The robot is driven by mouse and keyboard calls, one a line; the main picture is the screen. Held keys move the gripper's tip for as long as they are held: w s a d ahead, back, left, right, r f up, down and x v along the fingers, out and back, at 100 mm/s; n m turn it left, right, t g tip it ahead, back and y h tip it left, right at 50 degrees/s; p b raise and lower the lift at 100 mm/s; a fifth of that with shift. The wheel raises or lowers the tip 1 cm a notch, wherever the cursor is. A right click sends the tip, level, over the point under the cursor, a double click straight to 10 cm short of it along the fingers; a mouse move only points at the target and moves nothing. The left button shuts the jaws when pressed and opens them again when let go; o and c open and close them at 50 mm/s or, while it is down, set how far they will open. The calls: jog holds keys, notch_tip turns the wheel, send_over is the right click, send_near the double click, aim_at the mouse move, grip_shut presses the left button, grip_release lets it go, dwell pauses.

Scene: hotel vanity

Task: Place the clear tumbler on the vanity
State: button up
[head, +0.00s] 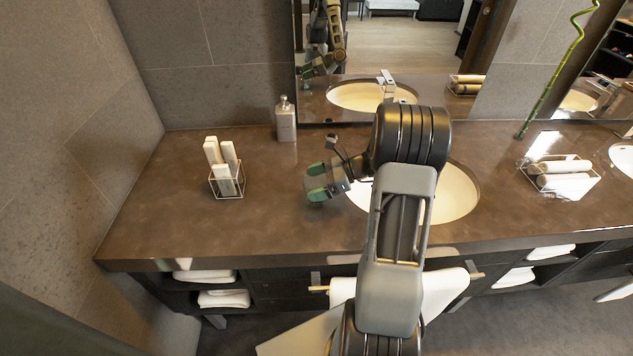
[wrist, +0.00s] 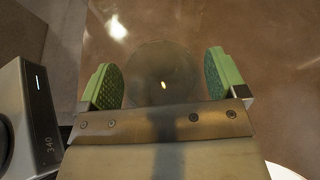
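The clear tumbler (wrist: 163,62) shows in the wrist view as a faint, see-through round shape with a small bright glint. It lies between the two green finger pads of my gripper (wrist: 163,80). The pads stand apart, close to its left and right sides; I cannot tell whether they press on it. In the head view my gripper (head: 318,183) is low over the brown vanity (head: 265,225), left of the sink. The tumbler cannot be made out there, and its contact with the counter cannot be judged.
A soap bottle (head: 285,119) stands at the back near the mirror. The sink (head: 458,190) is right of my gripper, partly behind my arm. A towel basket (head: 562,174) is farther right. The counter's front left is clear.

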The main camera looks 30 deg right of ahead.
jog(key=shift+o, duration=0.2)
jog(key=shift+r, duration=0.25)
jog(key=b+v, duration=0.1)
jog(key=v, duration=1)
jog(key=s+a+r+n+h, duration=0.2)
jog(key=s+a+n+h, duration=0.4)
jog(key=a+n, duration=0.3)
jog(key=s+a+r+n+g+h, duration=0.1)
jog(key=s+a+r+n+h, duration=0.1)
jog(key=s+a+n+h, duration=0.4)
jog(key=s+a+n, duration=0.1)
jog(key=a+n, duration=0.2)
jog(key=n, duration=0.4)
jog(key=shift+a+n, duration=0.35)
jog(key=shift+n, duration=0.05)
